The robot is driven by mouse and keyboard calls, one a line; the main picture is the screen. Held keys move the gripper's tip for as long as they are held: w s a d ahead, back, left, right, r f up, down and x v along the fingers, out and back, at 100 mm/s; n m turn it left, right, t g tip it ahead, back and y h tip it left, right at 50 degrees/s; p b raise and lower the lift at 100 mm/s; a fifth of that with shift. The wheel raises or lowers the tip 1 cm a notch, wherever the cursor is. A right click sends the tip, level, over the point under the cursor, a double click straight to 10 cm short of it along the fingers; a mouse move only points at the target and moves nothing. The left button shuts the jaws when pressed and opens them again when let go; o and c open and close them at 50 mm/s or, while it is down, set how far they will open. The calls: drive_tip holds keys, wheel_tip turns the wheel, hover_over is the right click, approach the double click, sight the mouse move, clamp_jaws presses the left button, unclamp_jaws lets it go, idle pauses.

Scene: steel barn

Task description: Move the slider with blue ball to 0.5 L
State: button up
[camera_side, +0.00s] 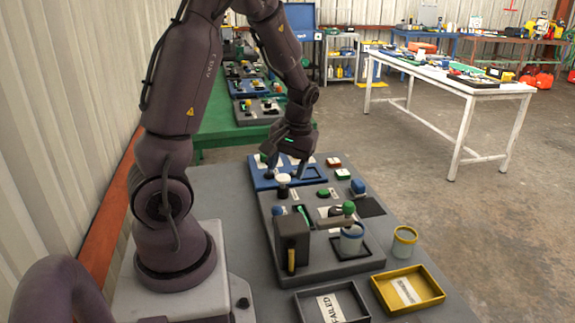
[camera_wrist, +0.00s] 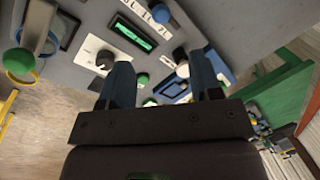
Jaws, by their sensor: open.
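A small blue ball (camera_side: 281,210) stands at the left of the grey control board (camera_side: 320,263), beside a green display (camera_side: 302,214). In the wrist view the blue ball (camera_wrist: 159,14) lies at the top, beside a strip of litre marks (camera_wrist: 140,6) too blurred to read fully. The slider under the ball and its exact setting are not clear.
A dark dispenser (camera_side: 292,240) rises near the blue ball.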

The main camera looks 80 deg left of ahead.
sight(278, 208)
drive_tip(key=f+n, duration=0.1)
drive_tip(key=f, duration=0.3)
drive_tip(key=s+a+f+n, duration=0.1)
drive_tip(key=f+n, duration=0.1)
drive_tip(key=f, duration=0.2)
drive_tip(key=s+f+n, duration=0.1)
drive_tip(key=f, duration=0.3)
drive_tip(key=shift+a+f+n+h, duration=0.3)
drive_tip(key=shift+a+f+h, duration=0.1)
clamp_jaws()
drive_tip(key=shift+d, duration=2.6)
